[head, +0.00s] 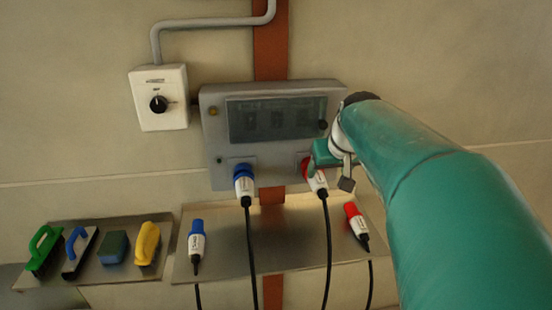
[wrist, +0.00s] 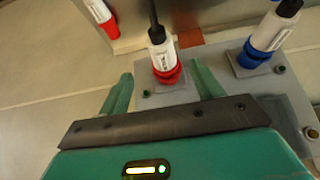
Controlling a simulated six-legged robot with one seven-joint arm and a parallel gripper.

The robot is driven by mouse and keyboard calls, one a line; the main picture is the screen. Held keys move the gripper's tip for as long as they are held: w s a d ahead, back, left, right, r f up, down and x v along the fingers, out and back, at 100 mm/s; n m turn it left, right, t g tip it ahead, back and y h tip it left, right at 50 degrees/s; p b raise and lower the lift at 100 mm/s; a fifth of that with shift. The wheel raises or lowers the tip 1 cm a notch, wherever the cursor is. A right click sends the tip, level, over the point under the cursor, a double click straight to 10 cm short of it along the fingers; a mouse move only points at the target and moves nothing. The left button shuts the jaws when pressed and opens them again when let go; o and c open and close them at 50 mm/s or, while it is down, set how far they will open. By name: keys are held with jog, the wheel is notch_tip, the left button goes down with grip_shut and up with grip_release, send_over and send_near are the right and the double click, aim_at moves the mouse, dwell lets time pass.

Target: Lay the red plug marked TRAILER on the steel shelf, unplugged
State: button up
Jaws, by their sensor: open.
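A red plug with a white body (head: 317,182) sits in the right socket of the grey box, its black cable hanging down. It also shows in the wrist view (wrist: 162,54). A second red plug (head: 356,224) lies on the steel shelf (head: 285,250) at the right; the wrist view shows it at upper left (wrist: 101,14). I cannot read the labels on either. My gripper (head: 328,160) is open at the box. In the wrist view its fingers (wrist: 161,70) stand on both sides of the plugged-in red plug, with gaps visible.
The grey box (head: 210,140) also holds a blue plug (head: 244,184) in its left socket. Another blue plug (head: 196,241) lies on the shelf's left. A rotary switch (head: 158,98) is above left. A tray (head: 120,270) holds brushes and sponges. The shelf's middle is bare apart from hanging cables.

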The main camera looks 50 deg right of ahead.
aim_at(321, 182)
jog(key=shift+x, duration=5.1)
jog(key=shift+a, duration=0.15)
jog(key=shift+c, duration=0.3)
jog(key=c, duration=1.1)
